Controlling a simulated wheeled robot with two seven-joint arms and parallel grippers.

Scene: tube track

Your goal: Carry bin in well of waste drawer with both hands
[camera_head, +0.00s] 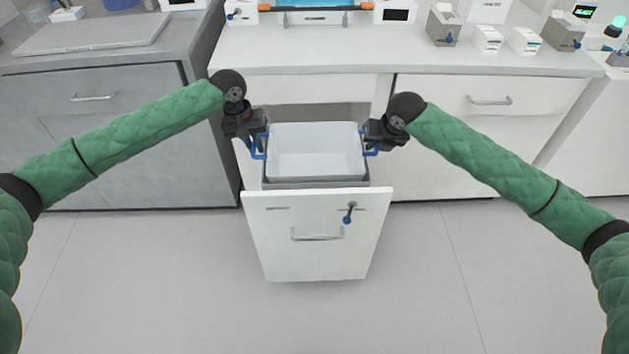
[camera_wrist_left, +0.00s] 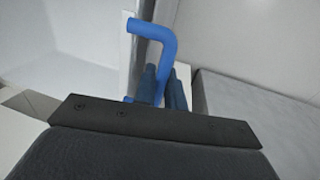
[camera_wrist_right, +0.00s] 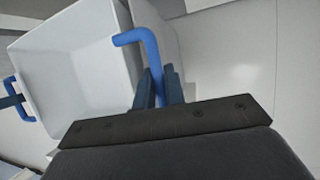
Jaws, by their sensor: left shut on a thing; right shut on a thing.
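A white open bin (camera_head: 316,158) with a blue handle on each side sits in the grey-edged well of the pulled-out waste drawer (camera_head: 318,232), its rim above the well. It looks empty. My left gripper (camera_head: 260,144) is shut on the bin's left blue handle (camera_wrist_left: 158,45). My right gripper (camera_head: 369,144) is shut on the right blue handle (camera_wrist_right: 150,52). The right wrist view also shows the bin's white inside (camera_wrist_right: 75,65) and the opposite handle. The bin's underside is hidden, so I cannot tell if it touches the well's floor.
The white counter (camera_head: 400,60) stands behind, with small boxes and devices along it. A grey cabinet (camera_head: 100,130) stands left of the drawer. The floor (camera_head: 180,280) in front is clear.

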